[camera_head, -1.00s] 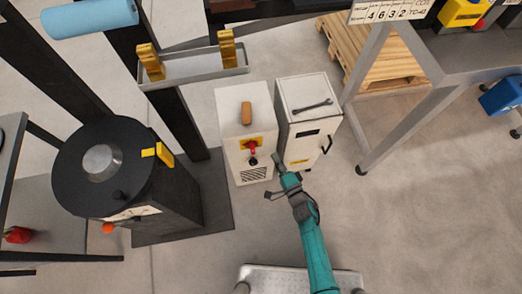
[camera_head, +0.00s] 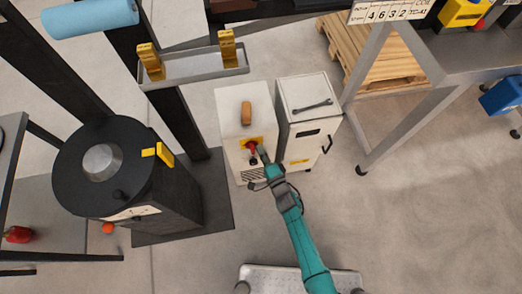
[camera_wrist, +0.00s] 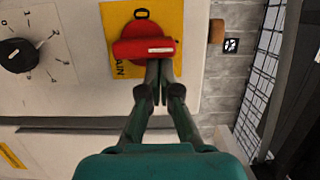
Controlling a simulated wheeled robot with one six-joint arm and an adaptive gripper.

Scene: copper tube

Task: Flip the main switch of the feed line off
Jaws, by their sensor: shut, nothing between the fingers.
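The main switch is a red handle (camera_wrist: 146,48) on a yellow plate (camera_wrist: 175,20) with a "0" mark and partly covered lettering ending in "AIN". The handle lies crosswise in the wrist view, its white mark toward the right end. The switch (camera_head: 252,146) also shows on the front of the left white cabinet (camera_head: 232,110) in the head view. My gripper (camera_wrist: 159,66) is shut and empty, its fingertips right at the lower edge of the handle. I cannot tell whether they touch it. In the head view my gripper (camera_head: 262,150) is just right of the switch.
A black numbered dial (camera_wrist: 17,55) sits beside the switch plate. A second white cabinet (camera_head: 305,95) with a wrench (camera_head: 312,106) on top stands close on the right. A black round machine (camera_head: 130,180) stands left. Open floor lies at the lower right.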

